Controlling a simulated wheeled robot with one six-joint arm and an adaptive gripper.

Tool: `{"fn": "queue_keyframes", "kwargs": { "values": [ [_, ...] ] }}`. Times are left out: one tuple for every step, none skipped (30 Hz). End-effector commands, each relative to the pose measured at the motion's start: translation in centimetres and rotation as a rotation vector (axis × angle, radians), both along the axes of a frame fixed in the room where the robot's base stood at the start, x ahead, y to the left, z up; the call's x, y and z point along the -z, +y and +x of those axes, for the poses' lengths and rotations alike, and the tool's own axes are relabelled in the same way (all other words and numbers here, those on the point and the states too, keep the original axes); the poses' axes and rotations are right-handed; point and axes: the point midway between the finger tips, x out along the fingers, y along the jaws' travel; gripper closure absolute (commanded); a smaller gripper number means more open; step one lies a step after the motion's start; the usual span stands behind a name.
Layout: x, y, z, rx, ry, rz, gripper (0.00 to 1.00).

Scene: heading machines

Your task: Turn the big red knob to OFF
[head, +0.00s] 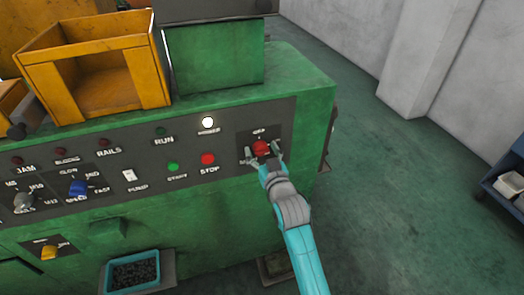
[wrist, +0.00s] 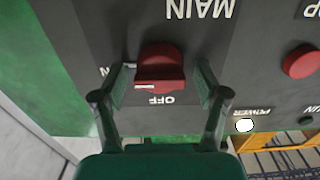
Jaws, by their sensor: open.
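The big red knob (head: 261,148) sits on a dark plate at the right end of the machine's panel. In the wrist view the red knob (wrist: 160,68) is between my two fingers, with a gap on each side. A white mark shows at the left of its grip bar. The view is upside down: OFF is printed by the knob, MAIN on the far side, and part of ON shows at left. My gripper (head: 264,158) is open around the knob; its fingers (wrist: 162,90) also show in the wrist view.
A red STOP button (head: 208,159) and a green START button (head: 173,167) are left of the knob. A white lamp (head: 208,123) is lit above. An orange crate (head: 95,70) stands on the machine. The floor at right is clear up to a blue cart (head: 505,185).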

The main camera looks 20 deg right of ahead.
Motion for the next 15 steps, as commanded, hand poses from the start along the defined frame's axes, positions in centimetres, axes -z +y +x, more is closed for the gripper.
{"fn": "queue_keyframes", "kwargs": {
  "values": [
    [0.00, 0.00, 0.06, 0.000, 0.000, 0.000, 0.27],
    [0.00, 0.00, 0.07, 0.000, 0.000, 0.000, 0.27],
    [0.01, 0.00, 0.06, 0.000, 0.000, 0.000, 0.27],
    [0.00, 0.00, 0.06, 0.000, 0.000, 0.000, 0.27],
    [0.00, 0.00, 0.05, 0.000, 0.000, 0.000, 0.27],
    [0.00, 0.00, 0.05, 0.000, 0.000, 0.000, 0.27],
    [0.00, 0.00, 0.05, 0.000, 0.000, 0.000, 0.29],
    [0.00, 0.00, 0.04, 0.000, 0.000, 0.000, 0.37],
    [0.00, 0.00, 0.04, 0.000, 0.000, 0.000, 0.47],
    [0.00, 0.00, 0.04, 0.000, 0.000, 0.000, 0.54],
    [0.00, 0.00, 0.04, 0.000, 0.000, 0.000, 0.62],
    [0.00, 0.00, 0.03, 0.000, 0.000, 0.000, 0.72],
    [0.00, 0.00, 0.03, 0.000, 0.000, 0.000, 0.79],
    [0.00, 0.00, 0.03, 0.000, 0.000, 0.000, 0.87],
    [-0.01, 0.00, 0.03, 0.000, 0.000, 0.000, 0.87]
  ]
}}
